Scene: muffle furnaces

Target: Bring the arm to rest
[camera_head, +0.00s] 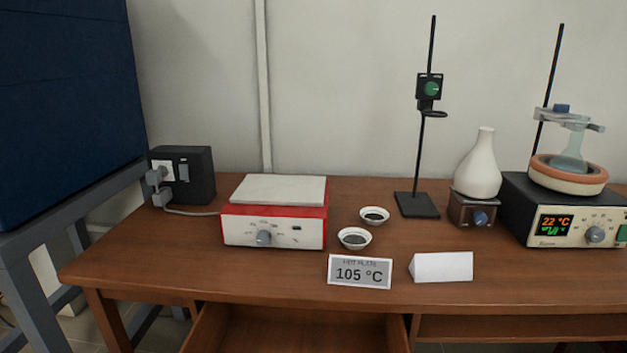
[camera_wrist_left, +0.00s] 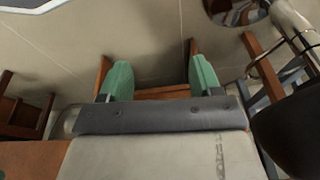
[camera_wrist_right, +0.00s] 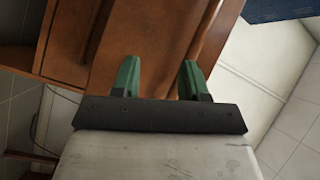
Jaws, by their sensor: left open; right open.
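My left gripper (camera_wrist_left: 160,80) shows in the left wrist view with its two green fingers apart and nothing between them. The tiled floor and wooden furniture parts lie beyond it. My right gripper (camera_wrist_right: 160,80) shows in the right wrist view, also open and empty, with brown wooden furniture behind its fingers. Neither gripper shows in the head view, so how far each stands from the table cannot be told.
A wooden table (camera_head: 300,285) carries a red hot plate (camera_head: 274,235), two small dishes (camera_head: 375,215) (camera_head: 354,238), a "105 °C" sign (camera_head: 360,284), a blank white card (camera_head: 443,267), a stand (camera_head: 417,205), a white flask (camera_head: 479,165) and a heater (camera_head: 548,240). A drawer (camera_head: 295,330) is open at the front.

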